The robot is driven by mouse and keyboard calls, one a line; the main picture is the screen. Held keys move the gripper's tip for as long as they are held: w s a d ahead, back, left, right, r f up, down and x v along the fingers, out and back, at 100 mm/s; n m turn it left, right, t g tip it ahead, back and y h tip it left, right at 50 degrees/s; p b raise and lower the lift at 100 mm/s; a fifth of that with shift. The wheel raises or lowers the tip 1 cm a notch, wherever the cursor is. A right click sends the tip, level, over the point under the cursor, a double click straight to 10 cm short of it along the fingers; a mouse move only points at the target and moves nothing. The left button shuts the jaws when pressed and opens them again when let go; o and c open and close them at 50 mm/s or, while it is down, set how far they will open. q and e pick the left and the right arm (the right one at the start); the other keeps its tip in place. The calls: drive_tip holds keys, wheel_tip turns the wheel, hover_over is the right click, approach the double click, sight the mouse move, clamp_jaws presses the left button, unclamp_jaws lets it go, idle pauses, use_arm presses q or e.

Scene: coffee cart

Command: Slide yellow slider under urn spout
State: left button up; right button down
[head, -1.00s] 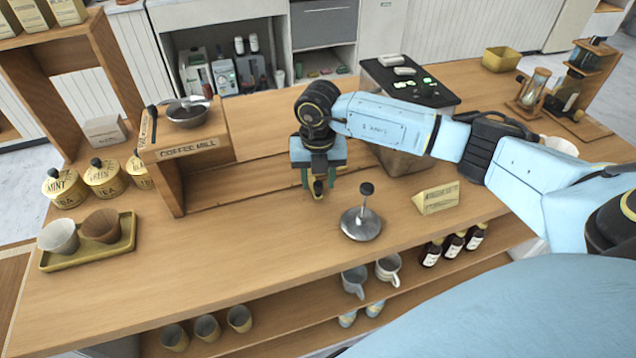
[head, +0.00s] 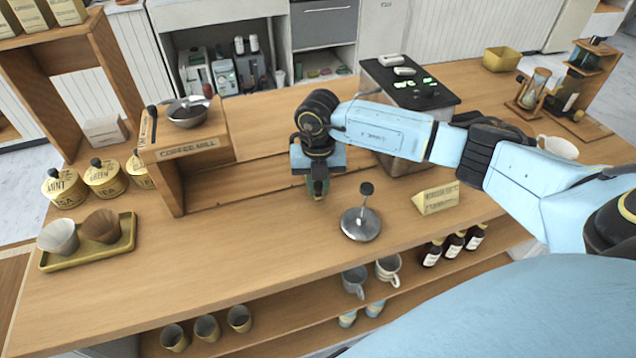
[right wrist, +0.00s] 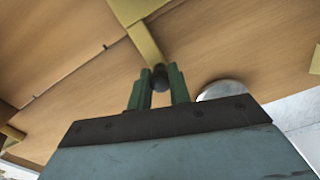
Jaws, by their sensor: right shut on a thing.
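My right gripper (head: 319,188) points down over the middle of the counter, in front of the long wooden recess. In the right wrist view its green fingers (right wrist: 160,90) are shut on a dark round knob (right wrist: 160,77). The knob sits at the end of a yellow bar, the yellow slider (right wrist: 146,42), which widens at the top of that view. In the head view the gripper hides the slider. A steel box with a black top (head: 405,88), possibly the urn, stands behind my right arm. I cannot make out a spout. My left gripper is not in view.
A silver tamper (head: 361,224) stands close to the right of the gripper. A yellow wedge sign (head: 436,199) is further right. The wooden coffee mill stand (head: 186,140) is to the left. A tray (head: 75,262) with two cups lies at far left. The front-left counter is clear.

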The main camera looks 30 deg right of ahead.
drive_tip(key=d, duration=0.3)
drive_tip(key=s+d, duration=0.1)
drive_tip(key=d, duration=0.2)
drive_tip(key=s+d, duration=0.1)
drive_tip(key=d, duration=0.1)
drive_tip(key=shift+d, duration=0.4)
drive_tip(key=c, duration=1.3)
unclamp_jaws()
drive_tip(key=shift+s+d, duration=0.1)
drive_tip(key=shift+d, duration=0.05)
drive_tip(key=shift+r, duration=0.1)
wheel_tip(320, 180, up, 13)
drive_tip(key=shift+r, duration=0.15)
